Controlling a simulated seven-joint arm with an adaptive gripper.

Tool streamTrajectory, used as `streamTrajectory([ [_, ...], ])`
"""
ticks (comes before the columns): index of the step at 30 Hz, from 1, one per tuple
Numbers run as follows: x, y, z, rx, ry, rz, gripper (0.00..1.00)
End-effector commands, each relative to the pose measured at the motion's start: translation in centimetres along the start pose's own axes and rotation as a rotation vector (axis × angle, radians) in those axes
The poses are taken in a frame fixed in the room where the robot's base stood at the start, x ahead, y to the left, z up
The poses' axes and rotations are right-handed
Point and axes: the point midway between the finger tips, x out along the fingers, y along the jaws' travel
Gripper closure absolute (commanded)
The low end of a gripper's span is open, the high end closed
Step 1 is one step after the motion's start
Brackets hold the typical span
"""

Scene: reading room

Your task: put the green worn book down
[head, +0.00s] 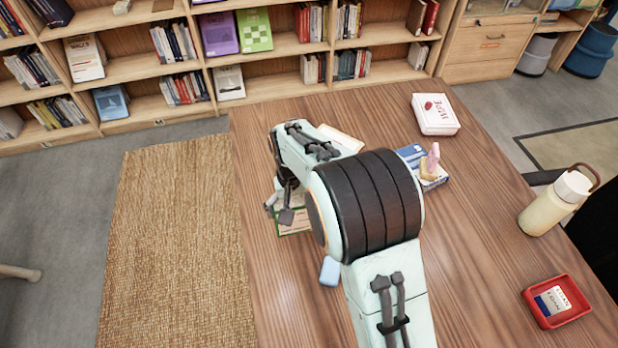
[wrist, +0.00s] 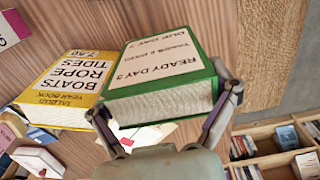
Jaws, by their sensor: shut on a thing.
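My gripper (wrist: 167,103) is shut on a thick green book (wrist: 160,66), one finger on each side of it. The book has a pale cover label and cream page edges facing the wrist camera. In the head view my gripper (head: 279,211) is at the left part of the table, and a green-edged strip of the book (head: 293,222) shows below it. My arm hides the rest. I cannot tell whether the book touches the table (head: 290,300).
A yellow book (wrist: 66,85) lies close beside the green one. A white box (head: 435,114), a blue box (head: 411,153) with small items on it, a cream bottle (head: 546,207), a red tray (head: 531,300) and a light blue object (head: 330,271) are on the table. Shelves stand behind.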

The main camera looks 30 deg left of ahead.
Motion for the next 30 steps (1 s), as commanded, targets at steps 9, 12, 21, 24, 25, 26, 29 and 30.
streamTrajectory([
  [9,2.4,-0.2,-1.9,-0.001,-0.001,0.0,0.54],
  [12,4.0,-0.1,-1.7,-0.001,-0.003,0.0,0.54],
  [21,5.1,-0.1,-1.8,0.0,0.001,0.0,0.54],
  [24,5.3,-0.1,-1.8,0.0,0.0,0.0,0.54],
  [25,5.4,-0.1,-1.8,0.0,0.0,0.0,0.54],
  [26,5.5,-0.1,-1.8,0.0,0.0,0.0,0.11],
  [29,5.4,-0.1,-1.8,0.0,0.0,0.0,0.0],
  [30,5.4,-0.1,-1.8,0.0,0.0,0.0,0.0],
])
